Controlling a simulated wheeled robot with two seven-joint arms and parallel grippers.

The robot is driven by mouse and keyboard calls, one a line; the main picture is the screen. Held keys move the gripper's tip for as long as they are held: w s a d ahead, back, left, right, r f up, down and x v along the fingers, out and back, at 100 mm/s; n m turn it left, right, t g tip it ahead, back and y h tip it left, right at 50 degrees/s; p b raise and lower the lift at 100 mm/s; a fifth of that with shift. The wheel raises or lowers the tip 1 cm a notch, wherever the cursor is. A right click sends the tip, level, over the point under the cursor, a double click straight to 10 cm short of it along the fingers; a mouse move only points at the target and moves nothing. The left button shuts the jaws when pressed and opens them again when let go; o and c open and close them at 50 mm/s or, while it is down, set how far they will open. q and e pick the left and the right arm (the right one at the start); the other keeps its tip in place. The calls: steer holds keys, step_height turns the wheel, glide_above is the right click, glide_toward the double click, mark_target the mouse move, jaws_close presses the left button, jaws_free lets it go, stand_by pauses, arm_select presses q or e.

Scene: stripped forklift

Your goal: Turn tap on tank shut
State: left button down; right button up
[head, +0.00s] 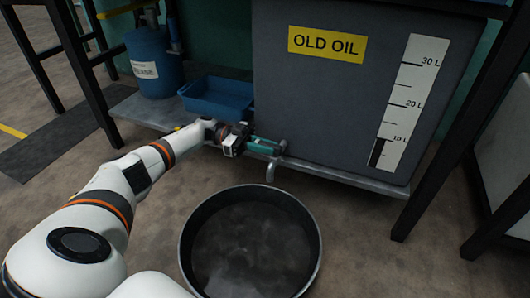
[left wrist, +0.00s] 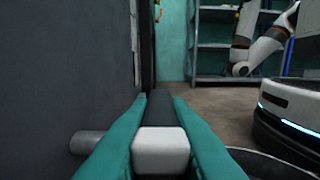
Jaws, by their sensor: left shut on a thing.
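The grey tank (head: 330,105) carries a yellow OLD OIL label and a litre scale (head: 403,100), whose dark bar ends near 10 L. The tap (head: 271,170) sticks out below the tank's lower left, its spout pointing down. My left gripper (head: 266,147) reaches it from the left, its teal fingers shut on the tap handle. In the left wrist view, a dark bar (left wrist: 160,108) with a pale block in front lies between the fingers, and a grey pipe (left wrist: 88,142) runs to the left. The handle's exact angle is hard to tell. No stream shows under the spout. My right gripper is out of view.
A round black pan (head: 250,245) with dark content stands on the floor below the tap. A blue tray (head: 218,96) and a blue drum (head: 153,62) stand left of the tank. Dark frame legs (head: 445,160) stand at the right.

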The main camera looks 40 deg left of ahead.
arm_select(q)
steer(key=shift+w+d+r, duration=0.1)
stand_by(0.3)
steer(key=c, duration=1.4)
jaws_free()
steer(key=shift+d, duration=0.1)
steer(key=shift+o, duration=0.2)
steer(key=v, duration=0.7)
steer(key=shift+a, duration=0.35)
